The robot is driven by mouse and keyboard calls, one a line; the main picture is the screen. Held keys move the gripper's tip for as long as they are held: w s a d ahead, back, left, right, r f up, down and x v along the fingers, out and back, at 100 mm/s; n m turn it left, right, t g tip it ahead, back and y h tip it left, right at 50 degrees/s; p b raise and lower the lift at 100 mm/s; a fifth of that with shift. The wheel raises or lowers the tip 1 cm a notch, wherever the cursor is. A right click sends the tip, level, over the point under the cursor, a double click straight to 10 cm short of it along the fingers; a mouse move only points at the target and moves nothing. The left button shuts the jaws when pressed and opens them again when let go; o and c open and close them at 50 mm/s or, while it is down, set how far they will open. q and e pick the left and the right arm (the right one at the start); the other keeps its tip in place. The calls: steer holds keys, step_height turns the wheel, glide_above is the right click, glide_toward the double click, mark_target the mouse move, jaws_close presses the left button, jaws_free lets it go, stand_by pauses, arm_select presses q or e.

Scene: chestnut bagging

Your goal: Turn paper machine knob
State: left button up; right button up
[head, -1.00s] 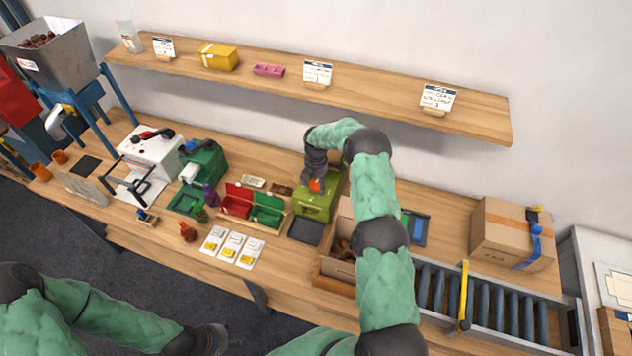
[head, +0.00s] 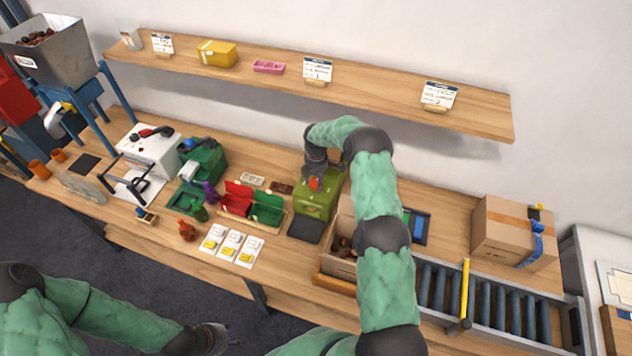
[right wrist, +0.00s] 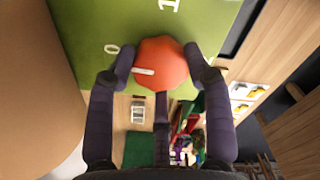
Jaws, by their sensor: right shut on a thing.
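The paper machine (head: 318,201) is a green box on the bench, right of the red and green trays. Its orange-red knob (head: 313,184) shows just under my right gripper (head: 314,172). In the right wrist view the knob (right wrist: 161,64) sits on the green face (right wrist: 95,25), with a white pointer mark directed left, near a "0"; a "1" stands above. My right gripper (right wrist: 161,75) is shut on the knob, a finger on each side. My left gripper (head: 212,338) is low at the left, away from the bench; its fingers are too unclear to judge.
An open carton of chestnuts (head: 340,262) stands beside my right arm. A roller conveyor (head: 490,303) and a taped box (head: 507,234) lie to the right. White cards (head: 231,243) and a green machine (head: 205,164) are to the left. A wooden shelf (head: 380,94) hangs above.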

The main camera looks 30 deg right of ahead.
steer(key=m+b, duration=0.3)
steer(key=shift+f, duration=0.25)
steer(key=m+b, duration=0.4)
steer(key=shift+m, duration=0.4)
steer(key=m+b, duration=0.2)
steer(key=m, duration=0.2)
steer(key=shift+r+m+b, duration=0.15)
steer(key=shift+m+b, duration=0.7)
steer(key=shift+m, duration=1.65)
steer(key=o, duration=1.1)
steer(key=shift+o, duration=0.2)
steer(key=shift+r, duration=0.1)
